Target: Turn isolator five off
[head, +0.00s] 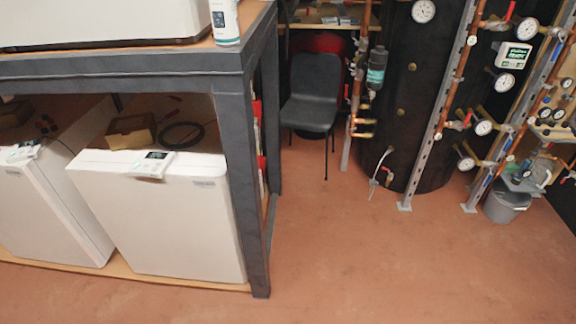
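Neither of my grippers is in view. No label reading isolator five can be made out. Several small valves with red handles sit on the copper pipework at the right, among them a red valve handle (527,29) at the top right and another red handle (467,118) lower down. Blue handles (487,180) show on the pipes farther right. I cannot tell which of these, if any, is isolator five.
A dark metal frame (232,130) holds white units (170,215) on its lower shelf. A black chair (313,88), a dark cylindrical tank (410,100) and a grey bucket (505,207) stand behind. The reddish floor (400,265) is clear at the front right.

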